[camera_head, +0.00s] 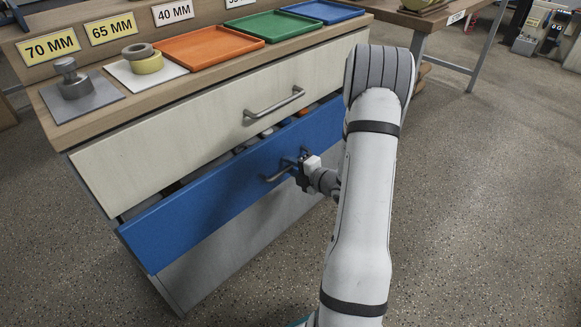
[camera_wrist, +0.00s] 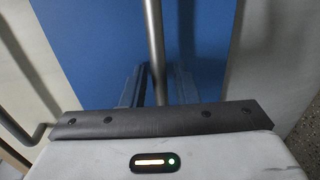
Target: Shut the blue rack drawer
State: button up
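The blue rack drawer (camera_head: 235,190) is the lower drawer of a wooden rack and is pulled part way out; several small items show in the gap above its front. Its metal bar handle (camera_head: 279,172) is on the front. My gripper (camera_head: 302,172) is at the right part of this handle. In the wrist view, the handle bar (camera_wrist: 155,45) runs between the two dark fingers of my gripper (camera_wrist: 157,82), which sit close on both sides of it, against the blue front (camera_wrist: 95,45). The fingers look shut on the bar; their exact contact is hard to see.
A cream drawer (camera_head: 200,125) with its own handle (camera_head: 273,104) is above the blue one. The rack top holds orange (camera_head: 208,47), green (camera_head: 272,26) and blue (camera_head: 322,11) trays and metal parts (camera_head: 73,80). The floor (camera_head: 480,200) at right is open.

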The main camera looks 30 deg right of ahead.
grip_shut()
dwell(0.3)
jog(key=x, duration=0.2)
jog(key=p+x, duration=0.1)
jog(key=shift+w+a+r, duration=0.2)
jog(key=shift+w+r, duration=0.15)
jog(key=shift+w, duration=0.05)
jog(key=shift+o, duration=0.5)
grip_release()
jog(key=p+v, duration=0.3)
jog(key=v, duration=0.4)
jog(key=shift+s, duration=0.3)
